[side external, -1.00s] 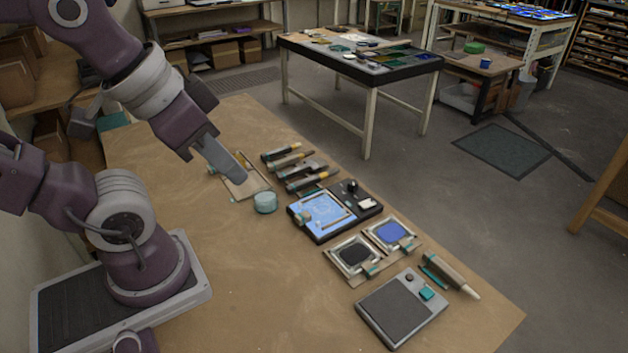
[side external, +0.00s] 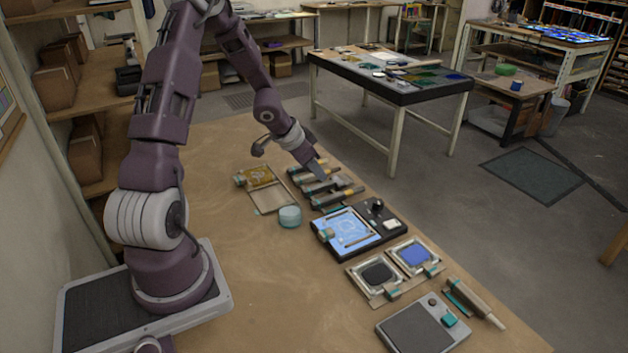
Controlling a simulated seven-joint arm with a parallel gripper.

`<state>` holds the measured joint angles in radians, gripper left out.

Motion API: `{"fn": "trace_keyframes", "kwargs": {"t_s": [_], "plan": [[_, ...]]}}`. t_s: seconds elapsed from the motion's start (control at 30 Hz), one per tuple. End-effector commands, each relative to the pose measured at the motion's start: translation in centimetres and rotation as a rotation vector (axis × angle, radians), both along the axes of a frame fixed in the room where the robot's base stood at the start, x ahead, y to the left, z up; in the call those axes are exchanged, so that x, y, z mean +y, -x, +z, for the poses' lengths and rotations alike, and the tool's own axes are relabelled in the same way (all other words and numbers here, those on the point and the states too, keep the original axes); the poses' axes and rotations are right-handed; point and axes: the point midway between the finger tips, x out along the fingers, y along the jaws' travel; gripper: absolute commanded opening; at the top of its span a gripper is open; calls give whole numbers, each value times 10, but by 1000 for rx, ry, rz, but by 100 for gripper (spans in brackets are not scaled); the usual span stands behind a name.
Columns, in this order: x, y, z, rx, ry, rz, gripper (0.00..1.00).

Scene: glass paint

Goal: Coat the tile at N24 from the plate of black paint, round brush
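The plate of black paint (side external: 378,273) sits at the near right of the bench, with a plate of blue paint (side external: 415,253) beside it. A light-blue lit panel (side external: 346,228) lies in a black frame beyond them; single tiles and N24 cannot be made out. Several brush-like tools with dark and orange handles (side external: 334,190) lie in a row behind the panel; I cannot tell which is the round brush. My gripper (side external: 318,172) is low over the far end of this row. Its fingers are too small and dark to tell whether they are open or hold anything.
A round teal jar (side external: 289,217) and a shallow tray with a gold patch (side external: 268,198) stand left of the panel. A grey flat device (side external: 416,331) and a roller-like tool (side external: 474,302) lie at the near right. The bench's left middle is clear.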

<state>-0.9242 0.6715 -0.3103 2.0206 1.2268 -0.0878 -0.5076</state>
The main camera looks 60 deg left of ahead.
Motion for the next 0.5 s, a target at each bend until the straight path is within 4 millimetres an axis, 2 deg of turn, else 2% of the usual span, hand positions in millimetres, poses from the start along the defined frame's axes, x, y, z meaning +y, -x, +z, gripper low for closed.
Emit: {"fn": "trace_keyframes", "kwargs": {"t_s": [0.03,0.1,0.27,0.5], "plan": [[4,2,-18,-12,49,-2,31],[5,2,-32,-34,94,-14,31],[3,-2,-47,-43,121,-25,31],[3,-22,-83,-41,117,-28,31]]}}
